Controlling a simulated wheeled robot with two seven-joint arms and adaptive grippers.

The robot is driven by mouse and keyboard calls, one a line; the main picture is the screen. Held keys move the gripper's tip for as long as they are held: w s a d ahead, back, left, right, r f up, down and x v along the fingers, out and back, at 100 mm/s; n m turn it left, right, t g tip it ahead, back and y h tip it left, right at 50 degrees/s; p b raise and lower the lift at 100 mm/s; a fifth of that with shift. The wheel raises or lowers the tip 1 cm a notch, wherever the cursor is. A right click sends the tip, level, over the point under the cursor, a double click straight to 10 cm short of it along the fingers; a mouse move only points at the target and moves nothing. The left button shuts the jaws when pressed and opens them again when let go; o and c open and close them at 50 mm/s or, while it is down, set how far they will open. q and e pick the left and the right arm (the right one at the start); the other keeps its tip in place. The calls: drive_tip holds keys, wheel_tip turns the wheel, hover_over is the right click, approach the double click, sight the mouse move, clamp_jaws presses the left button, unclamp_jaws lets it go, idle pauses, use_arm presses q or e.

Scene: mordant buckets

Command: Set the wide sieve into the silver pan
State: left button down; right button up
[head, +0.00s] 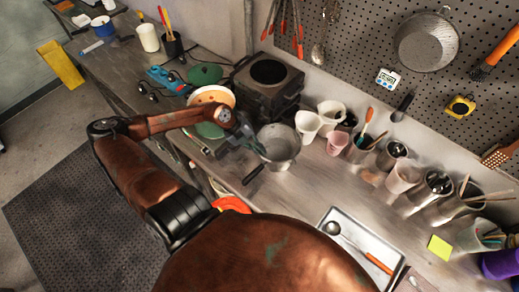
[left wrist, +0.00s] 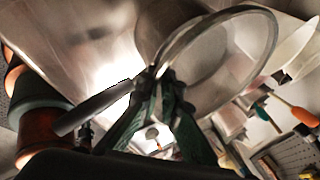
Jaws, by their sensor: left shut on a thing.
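The silver pan (head: 283,164) stands on the bench at mid-view, its dark handle (head: 253,175) pointing to the lower left. My left gripper (head: 246,141) is at the pan's left side, near the rim. In the left wrist view the gripper (left wrist: 163,82) is shut at the near edge of the wide sieve (left wrist: 222,65), a round metal rim with a see-through middle. The pan (left wrist: 158,30) shows behind it and the two overlap. I cannot tell whether the sieve touches the pan or is inside it. My right gripper is not in view.
White cups (head: 307,124) and a pink cup (head: 337,143) stand close on the right. A metal tray (head: 340,262) lies nearer me. A grey strainer (head: 427,41) hangs on the pegboard.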

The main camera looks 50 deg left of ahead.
use_arm(q)
drive_tip(key=shift+p, duration=0.3)
idle(0.6)
drive_tip(key=shift+f, duration=0.3)
idle(0.7)
drive_tip(key=c, duration=2)
unclamp_jaws()
drive_tip(key=shift+c, duration=0.2)
drive_tip(key=v, duration=1.2)
